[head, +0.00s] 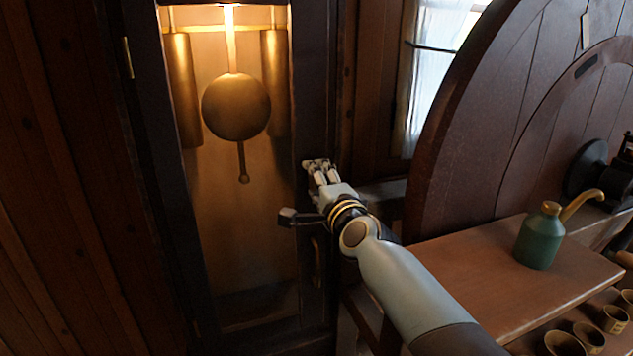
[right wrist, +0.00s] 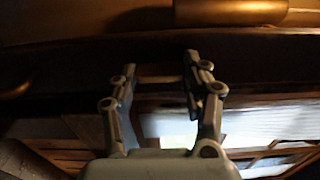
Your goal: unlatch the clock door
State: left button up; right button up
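The tall clock door (head: 308,100) has a dark wooden frame around a glass pane and looks shut. A curved handle (head: 318,262) sits low on its right stile. My right gripper (head: 318,164) is at the right stile, above the handle. In the right wrist view my right gripper (right wrist: 160,64) has its two fingers apart, with the dark frame beyond them. A thin pale brown strip (right wrist: 160,79) shows between the fingers; I cannot tell whether it is the latch. No latch shows clearly in the head view. My left gripper is out of view.
A brass pendulum (head: 236,106) hangs behind the glass between two brass weights. A large dark wooden wheel (head: 460,140) stands to the right. A green oil can (head: 539,238) stands on a wooden shelf (head: 470,270), with several small cups below. A curtained window (head: 440,70) is behind.

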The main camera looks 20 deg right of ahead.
jog(key=o, duration=0.4)
jog(key=shift+c, duration=0.2)
jog(key=s, duration=1.2)
jog(key=shift+d, duration=0.2)
jog(key=shift+f, duration=0.1)
